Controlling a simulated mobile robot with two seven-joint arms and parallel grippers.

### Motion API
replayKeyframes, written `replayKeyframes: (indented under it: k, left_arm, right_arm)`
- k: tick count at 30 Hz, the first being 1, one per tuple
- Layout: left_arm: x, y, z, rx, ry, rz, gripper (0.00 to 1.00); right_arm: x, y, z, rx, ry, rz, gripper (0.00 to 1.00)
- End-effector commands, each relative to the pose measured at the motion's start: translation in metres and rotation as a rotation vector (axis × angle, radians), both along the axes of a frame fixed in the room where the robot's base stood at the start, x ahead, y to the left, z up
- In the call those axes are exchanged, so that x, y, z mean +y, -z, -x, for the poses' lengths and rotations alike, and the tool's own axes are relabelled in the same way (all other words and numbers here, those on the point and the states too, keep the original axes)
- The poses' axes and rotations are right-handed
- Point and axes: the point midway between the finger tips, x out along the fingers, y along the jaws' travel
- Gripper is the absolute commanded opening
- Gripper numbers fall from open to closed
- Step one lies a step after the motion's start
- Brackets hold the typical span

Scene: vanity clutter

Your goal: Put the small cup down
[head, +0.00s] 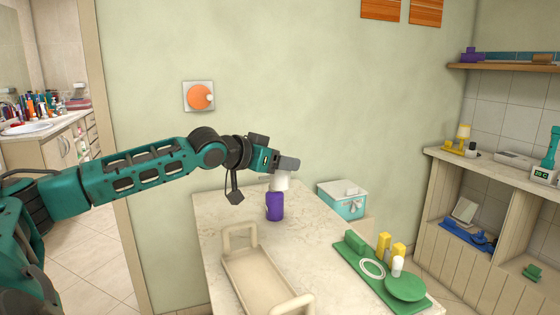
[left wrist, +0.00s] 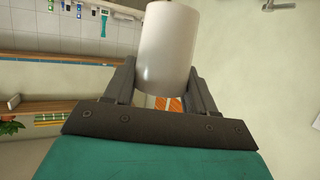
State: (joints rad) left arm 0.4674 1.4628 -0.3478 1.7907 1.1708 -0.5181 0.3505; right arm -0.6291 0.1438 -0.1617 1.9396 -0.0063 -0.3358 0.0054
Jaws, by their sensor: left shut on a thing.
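The small cup is a plain white cylinder. In the left wrist view the cup (left wrist: 167,48) sits between the two fingers of my left gripper (left wrist: 163,82), which is shut on it. In the head view the cup (head: 280,183) shows just below my left gripper (head: 287,166), over the far part of the marble-look counter (head: 215,208). A purple cylinder (head: 275,207) stands on the counter right below the cup in the picture. I cannot tell whether the two touch. My right gripper is not in view.
A beige tray with handles (head: 262,284) lies at the front of the counter. A green tray (head: 362,268) with yellow and white items is at the right. A teal box with a white lid (head: 343,200) stands by the far right edge. Bare counter shows between them.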

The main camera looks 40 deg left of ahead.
Motion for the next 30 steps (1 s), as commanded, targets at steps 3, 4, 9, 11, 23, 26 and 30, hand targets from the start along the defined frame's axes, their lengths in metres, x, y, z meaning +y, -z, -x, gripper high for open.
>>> replayKeyframes:
  k: [3, 4, 9, 11, 23, 26, 30]
  left_arm:
    - [-0.016, 0.016, 0.009, 0.008, -0.002, -0.01, 0.25]
    - [-0.021, 0.02, 0.012, 0.008, -0.001, -0.009, 0.25]
    - [-0.048, 0.044, 0.026, 0.009, -0.007, -0.005, 0.25]
    - [-0.058, 0.052, 0.031, 0.01, -0.011, -0.006, 0.25]
    - [-0.156, 0.136, 0.083, 0.006, -0.045, 0.019, 0.25]
    - [-0.18, 0.157, 0.096, 0.006, -0.056, 0.018, 0.25]
    - [-0.212, 0.186, 0.113, 0.007, -0.069, 0.015, 0.25]
  right_arm:
    - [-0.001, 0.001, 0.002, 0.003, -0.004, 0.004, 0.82]
    - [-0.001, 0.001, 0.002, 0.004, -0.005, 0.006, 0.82]
    - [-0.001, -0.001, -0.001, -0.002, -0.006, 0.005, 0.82]
    - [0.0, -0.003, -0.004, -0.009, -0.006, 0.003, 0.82]
    - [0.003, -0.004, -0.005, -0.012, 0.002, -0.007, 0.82]
    - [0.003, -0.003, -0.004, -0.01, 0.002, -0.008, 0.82]
    - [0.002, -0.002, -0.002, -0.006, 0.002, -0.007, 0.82]
